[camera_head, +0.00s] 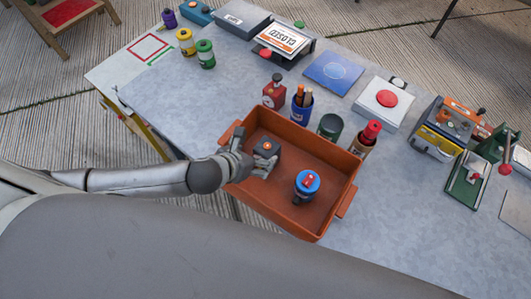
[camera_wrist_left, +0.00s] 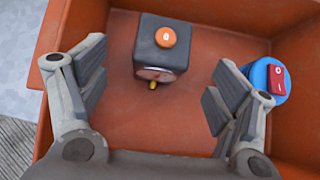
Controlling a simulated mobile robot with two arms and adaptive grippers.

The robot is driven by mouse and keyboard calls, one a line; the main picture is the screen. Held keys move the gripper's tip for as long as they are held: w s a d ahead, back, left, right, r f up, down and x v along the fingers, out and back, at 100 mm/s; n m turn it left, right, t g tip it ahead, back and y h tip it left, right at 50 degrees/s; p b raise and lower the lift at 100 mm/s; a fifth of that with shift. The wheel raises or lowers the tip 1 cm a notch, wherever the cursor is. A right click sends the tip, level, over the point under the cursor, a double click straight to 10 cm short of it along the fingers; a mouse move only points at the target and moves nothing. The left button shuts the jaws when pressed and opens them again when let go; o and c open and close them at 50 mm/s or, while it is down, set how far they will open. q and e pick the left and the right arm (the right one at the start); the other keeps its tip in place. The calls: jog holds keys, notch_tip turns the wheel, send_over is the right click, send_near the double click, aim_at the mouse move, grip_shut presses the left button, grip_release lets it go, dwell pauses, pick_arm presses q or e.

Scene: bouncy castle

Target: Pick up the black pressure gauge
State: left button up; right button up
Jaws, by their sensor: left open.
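A small black block with an orange round button on top, which looks like the pressure gauge (camera_head: 268,147), sits in the left part of an orange-brown tray (camera_head: 334,225). In the left wrist view the gauge (camera_wrist_left: 163,45) shows a round dial on its near face and a small brass fitting below it. My left gripper (camera_head: 250,153) reaches over the tray's left side, close to the gauge. Its fingers (camera_wrist_left: 157,90) are spread wide and empty, with the gauge ahead of the gap between them. My right gripper is out of view.
A blue round item with a red switch (camera_head: 307,183) stands in the tray, right of the gauge; it is near the right finger in the wrist view (camera_wrist_left: 266,77).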

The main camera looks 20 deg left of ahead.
aim_at(264, 150)
pick_arm(q)
jog(key=x, duration=0.2)
jog(key=shift+w+d+f, duration=0.15)
jog(key=shift+w+f, duration=0.05)
jog(key=shift+w, duration=0.05)
jog(key=shift+w+d+f+p, duration=0.2)
jog(key=shift+w+f+p, duration=0.25)
jog(key=shift+p+x, duration=0.35)
jog(key=shift+x, duration=1.6)
jog(key=c, duration=1.2)
jog(key=shift+c, duration=0.9)
jog(key=shift+r, duration=0.15)
